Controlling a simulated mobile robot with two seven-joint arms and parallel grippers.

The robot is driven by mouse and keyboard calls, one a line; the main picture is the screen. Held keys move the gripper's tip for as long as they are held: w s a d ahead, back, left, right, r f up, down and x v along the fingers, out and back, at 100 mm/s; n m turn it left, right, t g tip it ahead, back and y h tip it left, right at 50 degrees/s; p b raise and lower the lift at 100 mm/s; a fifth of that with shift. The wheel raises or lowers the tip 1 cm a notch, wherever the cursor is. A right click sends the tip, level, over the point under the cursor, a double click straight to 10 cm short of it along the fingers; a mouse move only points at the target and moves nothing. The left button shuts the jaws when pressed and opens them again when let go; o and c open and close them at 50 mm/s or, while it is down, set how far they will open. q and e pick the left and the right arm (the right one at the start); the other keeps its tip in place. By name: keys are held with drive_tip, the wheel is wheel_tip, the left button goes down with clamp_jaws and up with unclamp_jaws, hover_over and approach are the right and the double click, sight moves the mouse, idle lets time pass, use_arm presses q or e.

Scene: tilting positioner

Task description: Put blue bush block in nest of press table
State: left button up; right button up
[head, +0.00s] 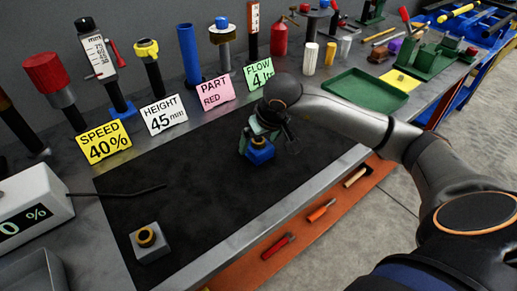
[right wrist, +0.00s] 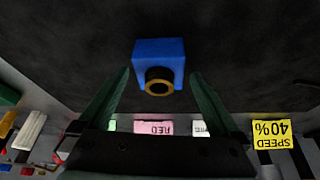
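The blue bush block (head: 260,155) stands on the black mat near its right part. In the right wrist view the blue block (right wrist: 158,52) shows a dark bush with a brass-coloured ring on one face. My right gripper (head: 257,138) is at the block in the head view and partly covers it. In the right wrist view its two green fingers (right wrist: 160,78) are apart, one to each side of the block's near end, with gaps to it. My left gripper is not in view. I cannot make out the nest of the press table for certain.
A grey block with a brass ring (head: 149,245) stands on the black mat (head: 190,195) at front left. Cards (head: 164,114) and upright tools line the back. A green tray (head: 366,97) lies at right. The mat's middle is clear.

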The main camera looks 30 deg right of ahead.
clamp_jaws()
drive_tip(key=shift+w+r, duration=0.1)
drive_tip(key=shift+r, duration=0.1)
idle(0.7)
